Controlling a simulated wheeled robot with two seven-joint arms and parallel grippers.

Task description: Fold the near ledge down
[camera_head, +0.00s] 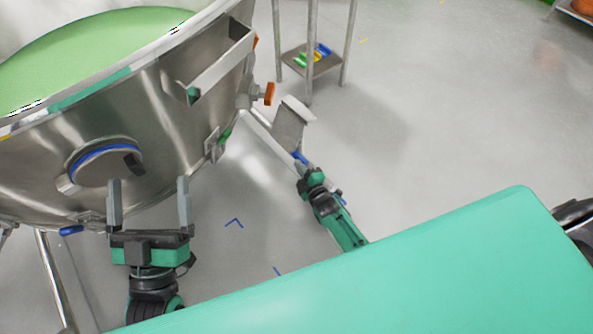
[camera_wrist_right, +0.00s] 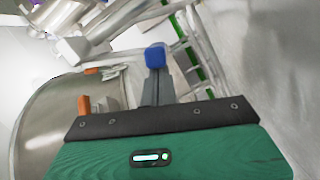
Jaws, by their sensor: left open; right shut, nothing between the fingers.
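A flat grey steel plate (camera_head: 289,128) with a pale upper edge stands tilted beside the large steel vessel, at the end of a bar; I take it for the near ledge, but cannot be sure. My right gripper (camera_head: 302,165) is shut and empty just below this plate; whether it touches is unclear. A small blue piece (camera_wrist_right: 155,57) shows at the tip of its closed fingers in the right wrist view. My left gripper (camera_head: 149,205) is open and empty, fingers pointing at the vessel wall below a round blue-ringed port (camera_head: 104,160).
The steel vessel (camera_head: 190,130) with green contents fills the upper left. Orange knobs (camera_head: 269,93) stick out on its right side. A steel stand (camera_head: 312,62) with coloured items on its low shelf is behind. Grey floor (camera_head: 420,110) to the right is clear.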

